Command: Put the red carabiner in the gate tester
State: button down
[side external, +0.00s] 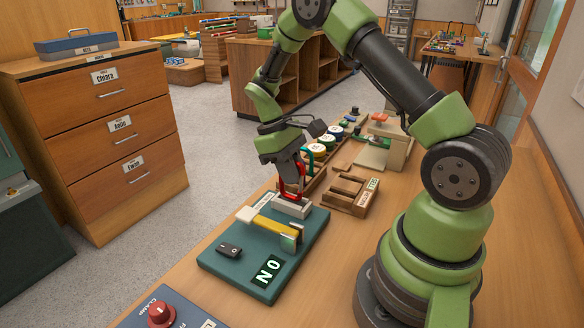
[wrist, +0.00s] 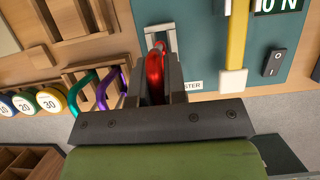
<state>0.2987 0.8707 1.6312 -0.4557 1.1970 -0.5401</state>
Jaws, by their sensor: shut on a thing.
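The red carabiner (side external: 291,194) is upright between the jaws of my gripper (side external: 291,180), which is shut on it. It also shows in the wrist view (wrist: 155,74), between the two fingers (wrist: 158,78). The fingers partly hide the block.
A wooden rack holds a green carabiner (wrist: 78,92) and a purple carabiner (wrist: 102,92), close beside my gripper. Several round numbered weights (wrist: 48,98) stand beyond it. A slotted wooden tray (side external: 348,194) lies right of the tester.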

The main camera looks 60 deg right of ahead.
jog(key=shift+f, duration=0.95)
jog(key=shift+f, duration=0.15)
dwell(0.3)
jog(key=c, duration=0.6)
grip_release()
jog(key=shift+r, duration=4.1)
